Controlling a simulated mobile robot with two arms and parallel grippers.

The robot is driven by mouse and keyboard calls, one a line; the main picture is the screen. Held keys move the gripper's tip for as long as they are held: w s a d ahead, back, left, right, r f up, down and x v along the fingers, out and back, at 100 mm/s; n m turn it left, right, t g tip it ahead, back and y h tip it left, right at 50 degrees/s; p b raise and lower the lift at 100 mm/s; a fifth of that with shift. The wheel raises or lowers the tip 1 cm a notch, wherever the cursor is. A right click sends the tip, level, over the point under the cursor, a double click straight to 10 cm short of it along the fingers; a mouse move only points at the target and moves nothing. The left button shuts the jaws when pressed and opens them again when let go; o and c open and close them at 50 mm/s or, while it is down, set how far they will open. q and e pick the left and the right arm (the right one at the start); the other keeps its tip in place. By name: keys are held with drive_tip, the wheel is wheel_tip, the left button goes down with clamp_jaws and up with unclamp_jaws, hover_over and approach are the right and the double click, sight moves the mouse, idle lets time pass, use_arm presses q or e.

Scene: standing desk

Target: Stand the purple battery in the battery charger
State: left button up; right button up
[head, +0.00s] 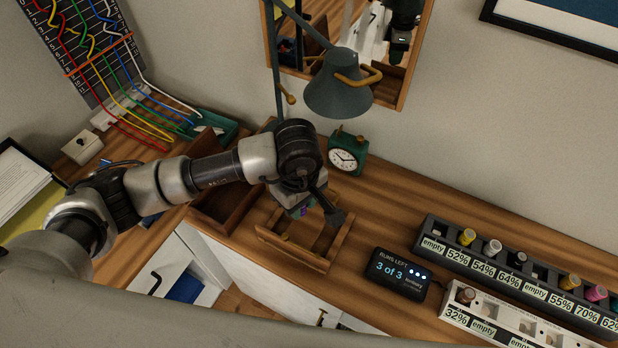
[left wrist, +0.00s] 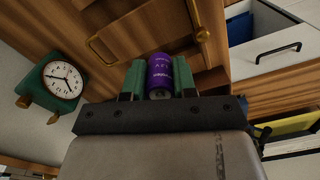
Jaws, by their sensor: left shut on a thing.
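The purple battery (left wrist: 160,74) is held between the green fingers of my left gripper (left wrist: 158,80) in the left wrist view. In the head view my left gripper (head: 303,209) hangs over a small wooden tray (head: 328,253), and only a bit of purple shows there, mostly hidden by the wrist. Two labelled battery holders stand at the right: a dark grey one (head: 432,228) and a white one (head: 505,313). Both have percent and "empty" labels and some open slots; I cannot tell which is the charger. My right gripper is not in view.
A black display (head: 401,274) reading "3 of 3" lies between the tray and the holders. A green clock (head: 346,153) and a lamp (head: 338,95) stand behind my gripper. Several batteries, including a magenta one (head: 596,293), stand in the dark holder. Bare desk lies behind the display.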

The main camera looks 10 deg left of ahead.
use_arm(q)
drive_tip(key=shift+w+d, duration=0.1)
drive_tip(key=w+a+f+p, duration=0.2)
drive_tip(key=a+f, duration=0.1)
drive_tip(key=a, duration=0.2)
drive_tip(key=p, duration=0.2)
hover_over(264, 211)
wheel_tip(264, 211, down, 4)
drive_tip(key=shift+s+d+r, duration=0.1)
drive_tip(key=shift+d+r, duration=0.05)
drive_tip(key=shift+r, duration=0.05)
drive_tip(key=shift+f, duration=0.2)
drive_tip(key=shift+a+f, duration=0.2)
drive_tip(key=shift+f, duration=0.2)
wheel_tip(264, 211, down, 2)
drive_tip(key=shift+f+p, duration=0.2)
drive_tip(key=shift+p, duration=0.2)
drive_tip(key=shift+f, duration=0.4)
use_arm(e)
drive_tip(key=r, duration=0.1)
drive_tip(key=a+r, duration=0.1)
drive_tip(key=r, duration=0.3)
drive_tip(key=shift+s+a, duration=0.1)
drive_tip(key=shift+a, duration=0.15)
